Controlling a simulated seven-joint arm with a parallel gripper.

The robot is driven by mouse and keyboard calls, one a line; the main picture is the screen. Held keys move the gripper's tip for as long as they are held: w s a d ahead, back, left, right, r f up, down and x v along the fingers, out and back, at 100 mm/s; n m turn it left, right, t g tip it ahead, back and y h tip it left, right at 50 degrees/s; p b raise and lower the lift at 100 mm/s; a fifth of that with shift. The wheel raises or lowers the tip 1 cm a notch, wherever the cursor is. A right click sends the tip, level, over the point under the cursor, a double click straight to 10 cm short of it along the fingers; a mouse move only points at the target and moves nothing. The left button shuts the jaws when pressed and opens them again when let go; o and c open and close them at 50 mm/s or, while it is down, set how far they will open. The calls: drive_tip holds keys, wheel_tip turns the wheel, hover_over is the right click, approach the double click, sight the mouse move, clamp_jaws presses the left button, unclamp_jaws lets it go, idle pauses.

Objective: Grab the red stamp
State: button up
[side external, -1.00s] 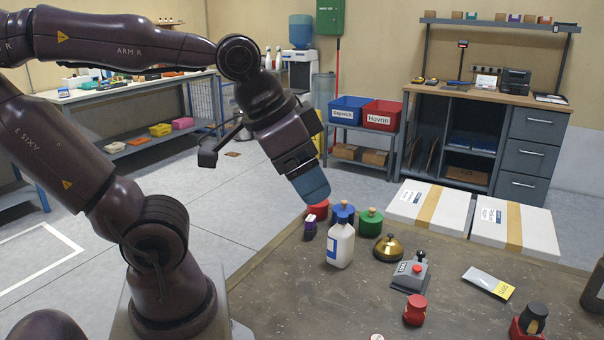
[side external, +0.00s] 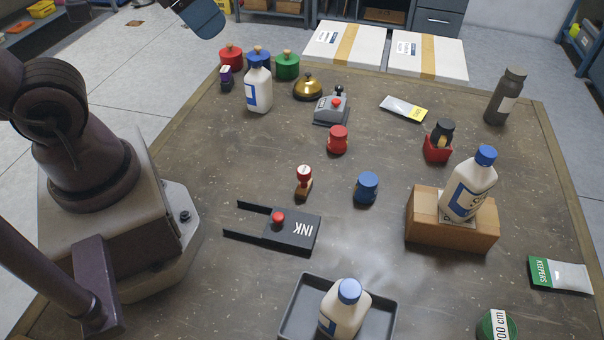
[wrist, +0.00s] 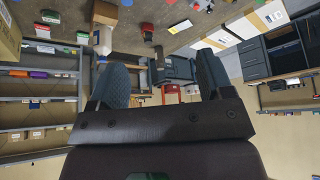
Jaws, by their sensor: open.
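In the side external view only part of my gripper (side external: 205,18) shows at the top edge, above the table's far left corner and well away from the stamp. I cannot make out the stamp in the wrist view.
A grey tray (side external: 290,312) holds another bottle. Pots and a bottle (side external: 258,90) stand at the far left.

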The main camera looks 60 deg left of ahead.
idle(0.4)
drive_tip(key=shift+c, duration=1.3)
